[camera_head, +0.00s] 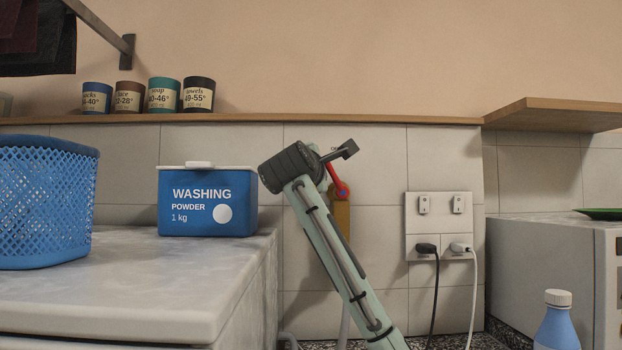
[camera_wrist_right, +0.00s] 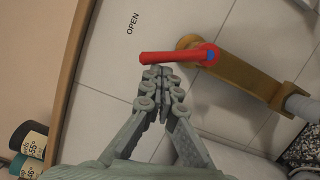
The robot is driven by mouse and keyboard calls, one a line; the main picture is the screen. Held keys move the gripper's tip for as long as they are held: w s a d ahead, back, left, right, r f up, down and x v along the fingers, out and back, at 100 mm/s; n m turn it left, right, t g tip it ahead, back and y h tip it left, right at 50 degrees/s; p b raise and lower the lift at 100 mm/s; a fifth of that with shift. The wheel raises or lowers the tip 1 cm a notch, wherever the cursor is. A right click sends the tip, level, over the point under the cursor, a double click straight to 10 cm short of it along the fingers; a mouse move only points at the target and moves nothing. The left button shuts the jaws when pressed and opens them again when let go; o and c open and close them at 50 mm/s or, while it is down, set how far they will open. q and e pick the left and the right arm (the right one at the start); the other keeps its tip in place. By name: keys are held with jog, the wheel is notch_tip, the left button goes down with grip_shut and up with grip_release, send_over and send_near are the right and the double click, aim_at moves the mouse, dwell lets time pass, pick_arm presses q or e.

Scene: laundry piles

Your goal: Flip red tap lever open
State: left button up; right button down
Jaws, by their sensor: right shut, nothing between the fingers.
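The red tap lever (camera_head: 337,181) sits on a brass tap (camera_head: 343,218) on the tiled wall. It slants up and slightly left from its blue-centred pivot. In the right wrist view the red lever (camera_wrist_right: 172,57) extends left from the brass tap body (camera_wrist_right: 250,76). My right gripper (camera_head: 347,149) is shut and empty beside the lever's free end. Its fingertips (camera_wrist_right: 158,73) lie against or just short of the lever's side; I cannot tell if they touch. The gripper partly hides the lever in the head view. My left gripper is out of view.
An OPEN label (camera_wrist_right: 132,23) is on the tiles near the lever. A wooden ledge (camera_head: 380,120) runs above. A socket panel (camera_head: 439,210) with two plugged cables is to the right. A washing powder box (camera_head: 207,200) and blue basket (camera_head: 45,200) stand on the left counter.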

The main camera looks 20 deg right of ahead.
jog(key=shift+s+d+r, duration=0.45)
jog(key=shift+d+r, duration=0.1)
jog(key=shift+r, duration=0.1)
jog(key=m, duration=0.2)
jog(key=shift+d+r+m+g, duration=0.15)
jog(key=shift+d+m+g, duration=0.05)
jog(key=shift+m+g, duration=0.1)
jog(key=shift+s+d+r, duration=0.1)
jog(key=shift+d, duration=0.05)
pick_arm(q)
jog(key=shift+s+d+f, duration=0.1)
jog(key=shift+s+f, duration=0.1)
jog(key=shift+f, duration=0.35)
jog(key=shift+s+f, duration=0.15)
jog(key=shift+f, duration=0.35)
pick_arm(e)
jog(key=shift+d, duration=0.3)
jog(key=shift+r, duration=0.1)
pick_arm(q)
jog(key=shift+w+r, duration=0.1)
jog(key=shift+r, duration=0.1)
